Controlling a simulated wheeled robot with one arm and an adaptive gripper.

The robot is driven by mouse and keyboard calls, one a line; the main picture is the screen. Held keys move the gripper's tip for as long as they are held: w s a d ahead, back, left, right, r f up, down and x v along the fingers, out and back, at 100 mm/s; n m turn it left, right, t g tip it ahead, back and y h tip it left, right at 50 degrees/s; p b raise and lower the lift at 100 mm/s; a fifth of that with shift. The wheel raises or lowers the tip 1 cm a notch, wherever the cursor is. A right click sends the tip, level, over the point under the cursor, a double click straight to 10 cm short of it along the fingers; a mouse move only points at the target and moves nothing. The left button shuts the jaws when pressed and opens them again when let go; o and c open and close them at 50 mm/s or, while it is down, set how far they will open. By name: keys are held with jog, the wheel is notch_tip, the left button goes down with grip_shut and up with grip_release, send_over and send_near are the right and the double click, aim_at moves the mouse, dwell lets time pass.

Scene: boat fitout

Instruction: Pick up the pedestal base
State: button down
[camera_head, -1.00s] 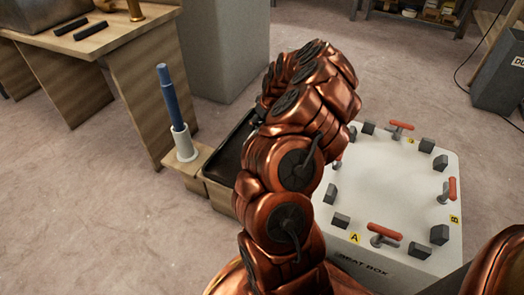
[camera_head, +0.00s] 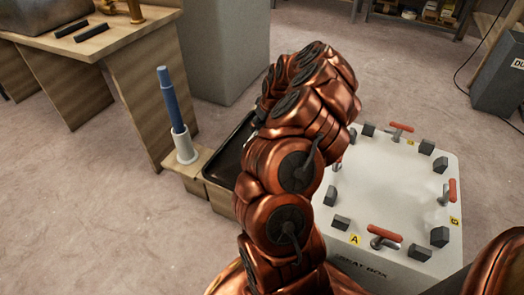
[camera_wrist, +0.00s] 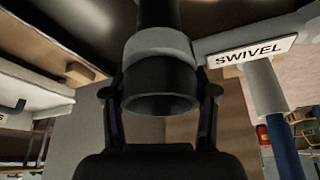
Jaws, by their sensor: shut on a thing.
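In the wrist view my gripper (camera_wrist: 161,101) has its two dark fingers shut on the sides of the pedestal base (camera_wrist: 160,48). The base shows as a dark round part with an open lower rim and a pale grey band above it. Its upper end runs out of the top of the picture. I cannot tell whether it touches anything beneath it. In the head view my copper arm hides both the gripper and the base.
A blue post in a white sleeve (camera_head: 186,148) stands beside a dark tray (camera_head: 231,158). A "SWIVEL" label (camera_wrist: 252,51) is close by on the right. A white box (camera_head: 390,190) with red-handled clamps stands right of my arm. A wooden bench (camera_head: 105,48) is at upper left.

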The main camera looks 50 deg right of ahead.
jog(key=shift+r, duration=0.15)
jog(key=s+a+r+p, duration=0.4)
jog(key=s+a+p, duration=0.1)
jog(key=s+a, duration=0.6)
jog(key=shift+a+r, duration=0.25)
jog(key=shift+r, duration=0.15)
dwell(0.9)
dwell(0.4)
